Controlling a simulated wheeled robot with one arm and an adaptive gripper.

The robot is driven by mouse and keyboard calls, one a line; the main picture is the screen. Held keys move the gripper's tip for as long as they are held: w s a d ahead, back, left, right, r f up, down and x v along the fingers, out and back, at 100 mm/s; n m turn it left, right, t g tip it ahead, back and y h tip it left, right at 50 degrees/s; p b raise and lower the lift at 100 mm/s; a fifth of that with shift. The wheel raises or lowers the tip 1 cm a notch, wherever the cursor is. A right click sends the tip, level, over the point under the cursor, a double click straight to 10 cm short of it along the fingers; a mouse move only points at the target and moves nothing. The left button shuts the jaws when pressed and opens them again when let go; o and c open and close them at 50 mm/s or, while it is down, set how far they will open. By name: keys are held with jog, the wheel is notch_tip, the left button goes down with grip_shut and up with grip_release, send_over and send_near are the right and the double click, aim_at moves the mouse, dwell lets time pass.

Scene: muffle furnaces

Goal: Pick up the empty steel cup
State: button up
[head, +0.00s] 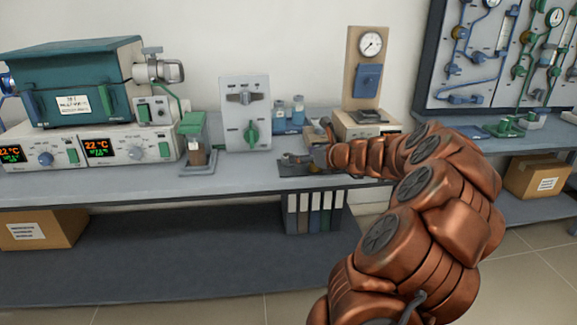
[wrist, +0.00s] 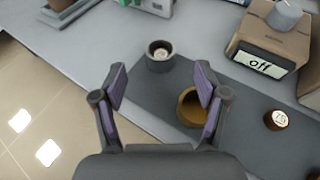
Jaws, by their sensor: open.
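My gripper (wrist: 160,84) is open and empty above the bench, its two purple-padded fingers spread apart. A grey, steel-looking cup (wrist: 160,64) stands upright in the wrist view, just beyond the fingertips and between their lines. A pale marked disc (wrist: 161,50) shows inside it; I cannot tell whether this is a load or the cup's floor. A brass-coloured cup (wrist: 187,112) with an empty-looking inside stands nearer, beside the right finger, which partly covers it. In the head view the cups are too small to tell apart near my gripper (head: 307,160).
A dark mat (wrist: 245,135) lies under the cups. A brown cylinder marked 75 (wrist: 276,121) and a device reading "off" (wrist: 262,62) stand to the right. In the head view, a grey switch box (head: 246,115) and a gauge stand (head: 366,75) stand behind. The bench edge is close.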

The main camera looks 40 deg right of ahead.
aim_at(285, 154)
jog(key=shift+x, duration=0.95)
jog(key=b+x, duration=0.1)
jog(key=x, duration=0.1)
jog(key=f+b+x, duration=0.1)
jog(key=x, duration=0.1)
jog(key=shift+s, duration=0.1)
jog(key=shift+w, duration=0.5)
jog(key=shift+c, duration=0.2)
jog(key=c, duration=1.2)
jog(key=shift+r, duration=0.2)
